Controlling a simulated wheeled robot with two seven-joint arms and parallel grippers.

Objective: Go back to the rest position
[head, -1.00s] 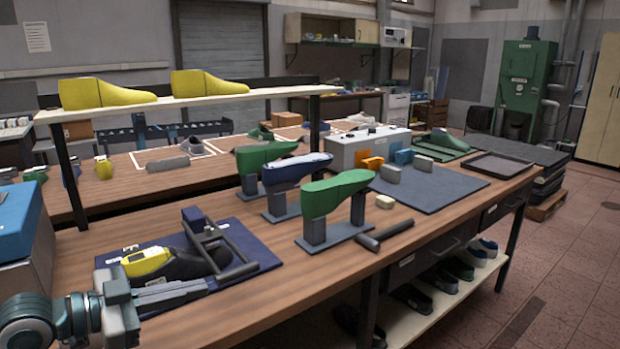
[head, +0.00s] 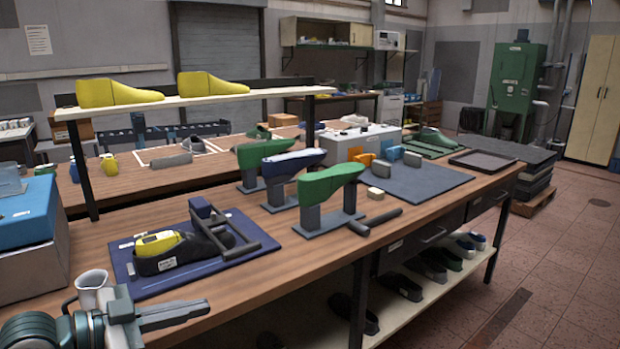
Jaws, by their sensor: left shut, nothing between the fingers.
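My left gripper (head: 172,314) is at the lower left of the head view, over the near edge of the workbench. Its fingers are together and hold nothing. It is apart from the dark blue mat (head: 125,274) behind it. On that mat lies a black shoe (head: 180,257) with a yellow last (head: 158,243) in it, below a grey bar frame (head: 228,233). My right gripper is not in view.
Green and blue lasts (head: 330,182) stand on grey stands in the bench's middle, with a dark hammer (head: 378,220) beside them. Yellow lasts (head: 213,84) sit on a raised shelf. A blue box (head: 25,222) stands at left.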

